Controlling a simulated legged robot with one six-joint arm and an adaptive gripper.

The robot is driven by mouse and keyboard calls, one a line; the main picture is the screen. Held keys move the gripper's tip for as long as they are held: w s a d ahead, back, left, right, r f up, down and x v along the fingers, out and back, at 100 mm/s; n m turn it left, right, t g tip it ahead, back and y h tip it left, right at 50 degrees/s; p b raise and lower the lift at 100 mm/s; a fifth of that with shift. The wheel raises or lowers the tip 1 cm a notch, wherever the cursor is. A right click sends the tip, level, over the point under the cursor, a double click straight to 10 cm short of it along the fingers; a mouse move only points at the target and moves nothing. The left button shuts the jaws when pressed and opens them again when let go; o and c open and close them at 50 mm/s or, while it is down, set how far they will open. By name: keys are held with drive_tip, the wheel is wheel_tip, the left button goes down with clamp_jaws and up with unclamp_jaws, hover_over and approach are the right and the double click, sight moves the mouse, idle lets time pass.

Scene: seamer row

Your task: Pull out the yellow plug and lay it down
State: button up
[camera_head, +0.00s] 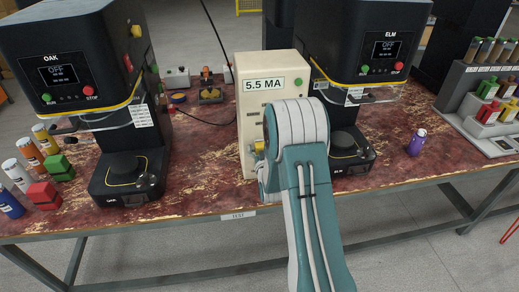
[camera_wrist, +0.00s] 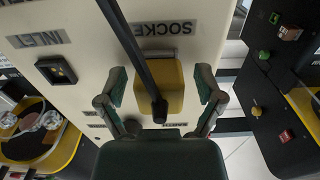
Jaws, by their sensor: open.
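The yellow plug (camera_wrist: 176,98) sits at the face of a cream box (camera_wrist: 75,20) below an upside-down label reading SOCKET in the wrist view. A black cable (camera_wrist: 133,45) runs across the plug. My gripper (camera_wrist: 160,85) is open, with one finger on each side of the plug and a visible gap at each side. In the head view, the cream box (camera_head: 267,68) stands upright, marked 5.5 MA. A small yellow part (camera_head: 259,147) shows at its front, mostly hidden by my arm, which also hides the gripper's fingers.
The black OAK machine (camera_head: 77,60) stands left of the box and the ELM machine (camera_head: 352,45) close on its right. Cans and blocks (camera_head: 42,195) crowd the left end. A purple bottle (camera_head: 416,143) stands right. Worn tabletop (camera_head: 205,165) is clear between OAK and the box.

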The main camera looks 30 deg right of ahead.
idle(0.8)
clamp_jaws()
drive_tip(key=shift+s, duration=0.15)
drive_tip(key=shift+v, duration=2.85)
